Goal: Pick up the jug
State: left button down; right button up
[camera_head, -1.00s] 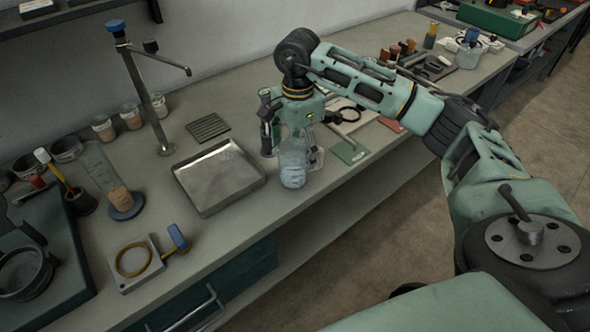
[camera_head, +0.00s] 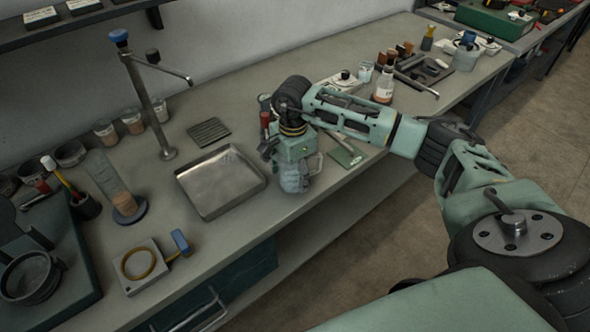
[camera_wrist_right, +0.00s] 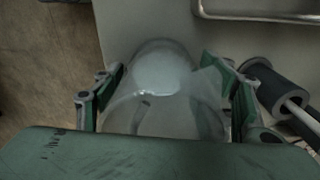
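The jug (camera_head: 292,182) is a clear, see-through vessel with a handle on its right side, standing near the front edge of the bench, right of the metal tray. My right gripper (camera_head: 295,165) points down over it and hides its upper part. In the right wrist view the jug (camera_wrist_right: 160,95) sits between the two green-padded fingers of my right gripper (camera_wrist_right: 165,85). The fingers are spread wide, one on each side; firm contact does not show. My left gripper is not in view.
The shallow metal tray (camera_head: 218,183) lies left of the jug, with a metal stand (camera_head: 150,105) behind it. A dark cylindrical holder (camera_wrist_right: 272,88) is close to the right finger in the wrist view. A green card (camera_head: 345,152) lies to the right.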

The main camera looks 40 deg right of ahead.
jog(key=c, duration=0.9)
jog(key=shift+r, duration=0.15)
